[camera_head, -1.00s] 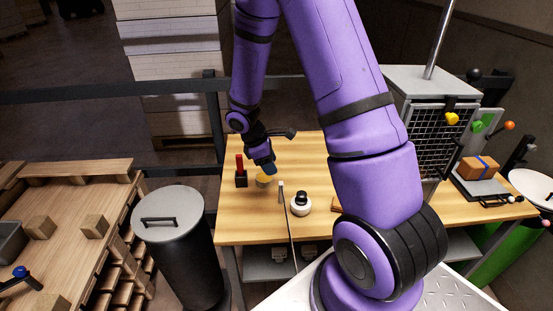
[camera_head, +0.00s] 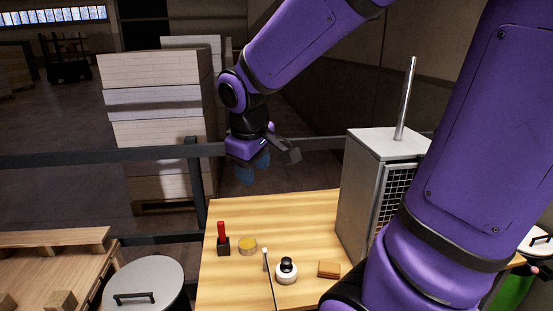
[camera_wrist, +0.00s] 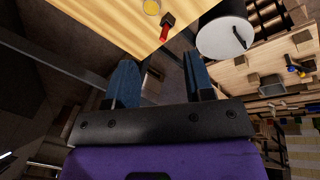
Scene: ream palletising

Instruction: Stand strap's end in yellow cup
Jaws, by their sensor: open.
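The yellow cup (camera_head: 248,246) stands on the wooden table near its left side; it also shows at the top edge of the wrist view (camera_wrist: 152,7). A thin dark strip with a pale end (camera_head: 266,260), which looks like the strap, runs from beside the cup toward the table's front; its lower part leaves the picture. My gripper (camera_head: 245,172) is raised beyond the table's far edge, well above and apart from the cup. In the wrist view its two blue fingers (camera_wrist: 161,78) are spread with nothing between them.
A red-handled item in a black block (camera_head: 223,241) stands left of the cup. A white round thing with a black knob (camera_head: 287,272) and a small brown block (camera_head: 329,269) lie to the right. A grey cabinet (camera_head: 370,180) bounds the table's right; a lidded bin (camera_head: 145,284) stands left.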

